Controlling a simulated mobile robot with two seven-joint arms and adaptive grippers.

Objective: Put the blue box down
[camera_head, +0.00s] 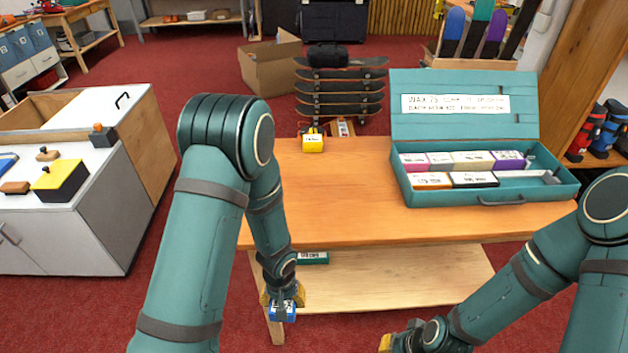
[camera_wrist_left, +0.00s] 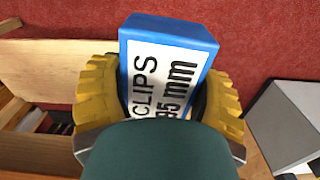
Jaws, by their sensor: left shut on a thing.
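The blue box (camera_head: 283,311) has a white label, which reads "CLIPS 95 mm" in the left wrist view (camera_wrist_left: 163,70). My left gripper (camera_head: 284,294) is shut on it, with yellow fingers on both sides of the box. In the head view they are in front of the bench's near edge, below the top and close to the front left leg.
The wooden bench top (camera_head: 330,190) is largely clear. A teal case (camera_head: 465,200) with its lid up holds several labelled boxes at the right. A yellow box (camera_head: 313,143) stands at the back left. A lower shelf (camera_head: 400,283) holds a dark green box (camera_head: 313,258).

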